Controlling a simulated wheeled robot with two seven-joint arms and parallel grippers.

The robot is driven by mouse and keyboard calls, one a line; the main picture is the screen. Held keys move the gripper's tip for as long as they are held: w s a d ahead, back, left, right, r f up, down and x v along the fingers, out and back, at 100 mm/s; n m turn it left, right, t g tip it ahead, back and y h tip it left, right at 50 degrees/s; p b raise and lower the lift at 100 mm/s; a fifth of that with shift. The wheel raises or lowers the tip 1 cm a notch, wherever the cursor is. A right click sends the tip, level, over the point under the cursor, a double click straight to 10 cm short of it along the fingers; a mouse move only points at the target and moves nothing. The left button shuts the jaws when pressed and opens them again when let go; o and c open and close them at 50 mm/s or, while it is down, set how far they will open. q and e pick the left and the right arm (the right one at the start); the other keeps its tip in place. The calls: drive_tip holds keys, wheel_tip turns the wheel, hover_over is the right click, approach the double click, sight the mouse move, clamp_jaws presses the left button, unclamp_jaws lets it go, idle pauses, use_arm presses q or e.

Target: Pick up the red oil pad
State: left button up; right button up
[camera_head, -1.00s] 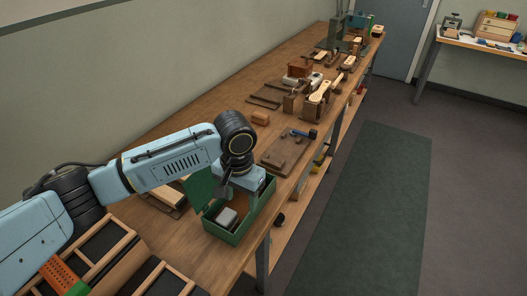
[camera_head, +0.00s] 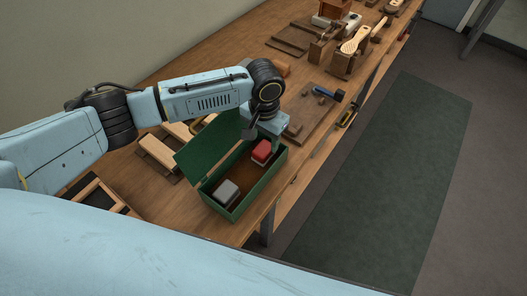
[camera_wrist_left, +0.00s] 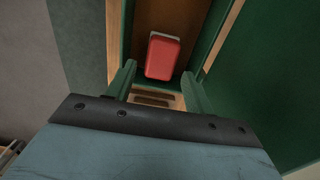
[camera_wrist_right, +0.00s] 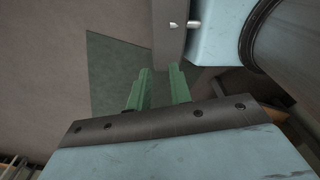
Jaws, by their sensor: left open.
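The red oil pad (camera_head: 262,151) lies in the far end of an open green box (camera_head: 242,203) on the workbench. In the left wrist view the red pad (camera_wrist_left: 162,56) shows a pale grey edge at its far end. My left gripper (camera_wrist_left: 159,72) is open and empty, pointing down over the box, with the pad ahead of and between its fingers in that view. In the head view its fingertips are hidden. A grey pad (camera_head: 227,191) lies in the near end of the box. My right gripper (camera_wrist_right: 159,70) shows close-set fingers with nothing visible between them.
The box's green lid (camera_head: 207,146) stands open on its left side. Beyond the box lie a brown board (camera_head: 312,112) and a blue-headed hammer (camera_head: 329,94). Wooden pieces (camera_head: 160,150) lie left of the lid. The floor right of the bench is clear.

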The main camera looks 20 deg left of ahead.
sight(263, 148)
use_arm(q)
drive_tip(key=shift+f, duration=0.3)
wheel_tip(263, 148, down, 5)
drive_tip(key=shift+a+r+b, duration=0.1)
drive_tip(key=shift+b, duration=0.3)
use_arm(e)
drive_tip(key=shift+w+a+f, duration=0.1)
drive_tip(key=shift+w+f, duration=0.3)
drive_tip(key=shift+w, duration=0.3)
use_arm(q)
drive_tip(key=shift+c, duration=0.4)
